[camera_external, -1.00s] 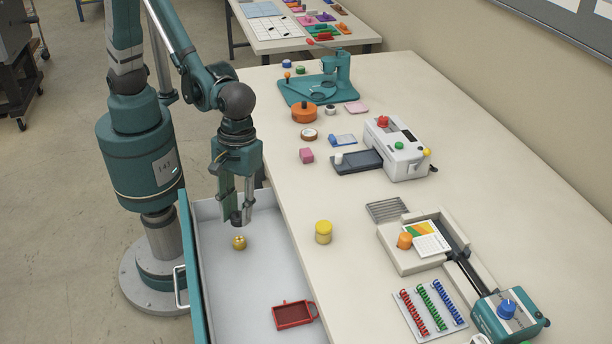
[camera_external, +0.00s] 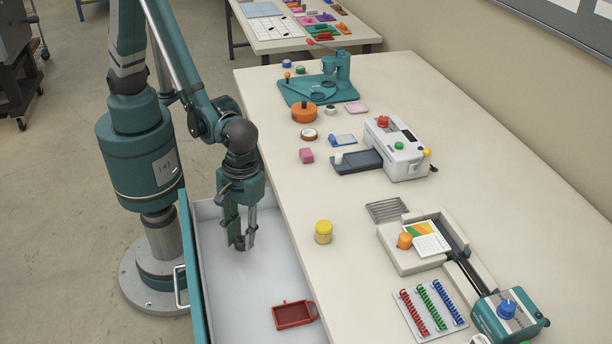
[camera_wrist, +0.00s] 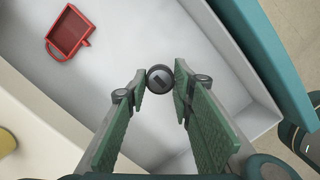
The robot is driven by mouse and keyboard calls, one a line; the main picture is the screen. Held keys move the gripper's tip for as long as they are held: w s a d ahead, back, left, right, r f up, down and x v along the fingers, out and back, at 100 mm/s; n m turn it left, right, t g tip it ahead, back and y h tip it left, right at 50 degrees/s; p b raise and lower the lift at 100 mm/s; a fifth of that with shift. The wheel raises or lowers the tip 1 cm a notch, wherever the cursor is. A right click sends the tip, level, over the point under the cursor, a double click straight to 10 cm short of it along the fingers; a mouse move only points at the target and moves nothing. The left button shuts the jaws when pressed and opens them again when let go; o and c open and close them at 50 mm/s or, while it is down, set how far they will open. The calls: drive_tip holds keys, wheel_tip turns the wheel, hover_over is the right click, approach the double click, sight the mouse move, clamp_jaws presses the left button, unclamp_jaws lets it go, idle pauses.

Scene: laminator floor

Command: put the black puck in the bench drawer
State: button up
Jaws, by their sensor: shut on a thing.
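The black puck (camera_wrist: 160,78) is a small dark disc with a grey top, held between the fingertips of my gripper (camera_wrist: 160,84) in the wrist view. My gripper (camera_external: 241,244) is shut on it and points down inside the open bench drawer. The bench drawer (camera_external: 270,268) has a light grey inside and a teal front; its floor (camera_wrist: 120,65) shows in the wrist view. The puck is low in the drawer; I cannot tell whether it touches the floor.
A red tray-like holder (camera_external: 294,314) lies in the drawer's near part and also shows in the wrist view (camera_wrist: 68,36). The drawer floor between it and my gripper is clear. A yellow jar (camera_external: 323,232) stands on the bench (camera_external: 350,270) near the drawer.

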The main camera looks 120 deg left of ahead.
drive_tip(key=shift+f, duration=0.1)
drive_tip(key=b, duration=0.2)
hover_over(245, 271)
drive_tip(key=shift+a+f, duration=0.15)
drive_tip(key=shift+f, duration=1.4)
drive_tip(key=shift+a+f, duration=0.15)
drive_tip(key=shift+f, duration=1.35)
drive_tip(key=shift+f, duration=1.9)
drive_tip(key=shift+f+b, duration=0.15)
drive_tip(key=shift+b, duration=0.2)
drive_tip(key=o, duration=0.9)
drive_tip(key=shift+c, duration=0.2)
drive_tip(key=shift+r, duration=0.2)
